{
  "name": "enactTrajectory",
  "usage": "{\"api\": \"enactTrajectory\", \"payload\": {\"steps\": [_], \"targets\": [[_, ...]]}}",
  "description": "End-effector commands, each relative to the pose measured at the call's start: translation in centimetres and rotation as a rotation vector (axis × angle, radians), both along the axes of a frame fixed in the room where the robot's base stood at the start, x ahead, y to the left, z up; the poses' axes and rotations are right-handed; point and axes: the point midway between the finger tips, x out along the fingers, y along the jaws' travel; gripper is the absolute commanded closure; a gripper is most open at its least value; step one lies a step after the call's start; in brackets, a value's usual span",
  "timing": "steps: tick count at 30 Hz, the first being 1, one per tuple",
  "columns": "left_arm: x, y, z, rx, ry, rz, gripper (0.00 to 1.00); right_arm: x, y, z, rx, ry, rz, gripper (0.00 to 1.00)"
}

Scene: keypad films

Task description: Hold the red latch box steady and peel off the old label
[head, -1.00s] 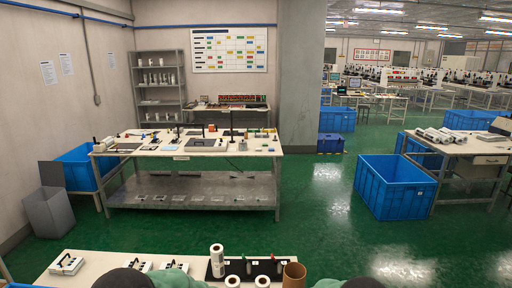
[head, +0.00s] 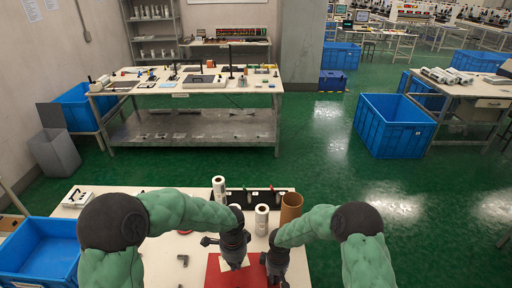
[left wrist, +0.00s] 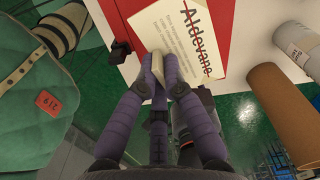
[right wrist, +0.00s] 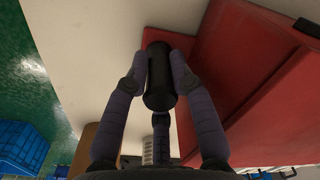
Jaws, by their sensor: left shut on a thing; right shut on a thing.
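The red latch box (head: 213,278) lies on the near table, partly hidden by my arms. Its cream label (left wrist: 176,34), printed "Aldevane" and struck through in red, lies on the red top. My left gripper (head: 236,262) is at the label; in the left wrist view its fingers (left wrist: 158,78) are shut on a cream piece at the label's edge. My right gripper (head: 274,268) is at the box's right side. In the right wrist view its fingers (right wrist: 160,80) are shut on a black rounded grip beside the red box (right wrist: 262,88).
White rolls (head: 219,188) and a brown tube (head: 291,207) stand behind the box, by a black rack (head: 250,197). A white device (head: 77,196) sits at the table's left end. A blue crate (head: 40,250) stands to the left.

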Motion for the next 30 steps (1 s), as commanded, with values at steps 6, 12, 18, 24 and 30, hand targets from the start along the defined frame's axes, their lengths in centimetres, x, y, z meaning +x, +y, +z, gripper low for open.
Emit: {"api": "enactTrajectory", "payload": {"steps": [6,12,18,24,30], "targets": [[0.1,0.0,1.2,-0.001,-0.001,0.002,1.00,0.0,0.0,0.0,0.000,0.000,0.000,1.00],[0.1,0.0,2.2,0.000,-0.002,0.001,1.00,0.0,0.0,0.0,0.000,0.000,0.000,1.00],[0.0,0.0,2.7,-0.001,0.000,0.001,1.00,0.0,0.0,0.0,0.000,0.000,0.000,1.00],[0.0,0.0,2.7,-0.001,0.000,0.001,1.00,0.0,0.0,0.0,0.000,0.000,0.000,1.00],[0.0,0.0,2.7,0.000,0.000,0.001,1.00,0.0,0.0,0.0,0.000,0.000,0.000,0.48]]}}
